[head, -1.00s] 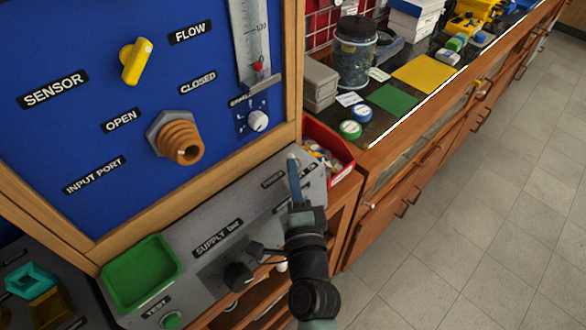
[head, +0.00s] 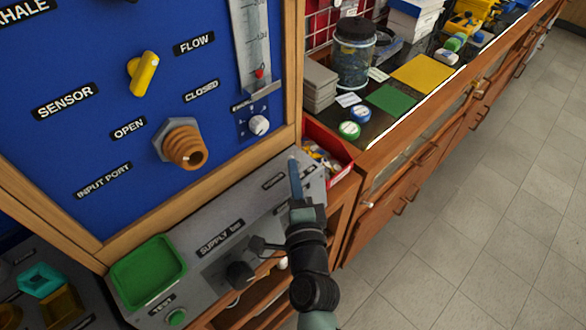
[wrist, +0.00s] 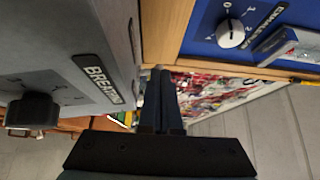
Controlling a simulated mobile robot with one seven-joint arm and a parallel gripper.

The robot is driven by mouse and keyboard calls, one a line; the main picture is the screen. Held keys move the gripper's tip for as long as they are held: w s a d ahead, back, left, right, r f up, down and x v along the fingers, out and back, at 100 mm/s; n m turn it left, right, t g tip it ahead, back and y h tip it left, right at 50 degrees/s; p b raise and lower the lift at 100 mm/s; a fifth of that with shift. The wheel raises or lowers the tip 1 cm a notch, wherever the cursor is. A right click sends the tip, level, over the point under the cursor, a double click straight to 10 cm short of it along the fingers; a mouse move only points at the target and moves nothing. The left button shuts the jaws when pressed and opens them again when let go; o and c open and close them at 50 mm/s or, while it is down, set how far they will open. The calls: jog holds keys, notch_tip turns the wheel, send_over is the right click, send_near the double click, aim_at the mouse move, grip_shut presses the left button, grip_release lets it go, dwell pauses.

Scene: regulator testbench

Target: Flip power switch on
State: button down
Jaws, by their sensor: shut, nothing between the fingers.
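The grey console (head: 215,215) slopes below the blue panel and carries a small label that seems to read POWER (head: 273,181) near its right end. My gripper (head: 294,165) is shut and empty, its blue fingers pointing at the console's far right corner, just right of that label. In the wrist view the closed fingertips (wrist: 160,72) are by the console's edge, beside the wooden frame. I cannot make out the power switch itself; the fingers may hide it. I cannot tell whether the fingertips touch anything.
A black knob (head: 240,273) and a green tray (head: 148,272) are on the console, left of my arm. A red bin (head: 340,170) of small parts stands right behind the fingers. The blue panel (head: 100,130) with its wooden frame rises behind. Floor at right is clear.

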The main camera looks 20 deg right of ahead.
jog(key=shift+d+r+m+p, duration=0.1)
jog(key=shift+r+m+p, duration=0.3)
jog(key=shift+p, duration=0.8)
jog(key=p, duration=0.2)
jog(key=r+m+g+p, duration=0.1)
jog(key=p, duration=0.2)
jog(key=shift+w+d+g+p, duration=0.1)
jog(key=shift+d+g+p, duration=0.2)
jog(key=shift+d+p, duration=0.05)
jog(key=p, duration=0.2)
jog(key=m+g+y+p, duration=0.1)
jog(key=p, duration=0.1)
jog(key=d+m+p, duration=0.1)
jog(key=p, duration=0.1)
jog(key=shift+w+r+y, duration=0.25)
jog(key=shift+y, duration=0.05)
jog(key=shift+f+m+g+b, duration=0.3)
jog(key=shift+f+b, duration=0.1)
jog(key=shift+f, duration=0.15)
jog(key=shift+s+r, duration=0.1)
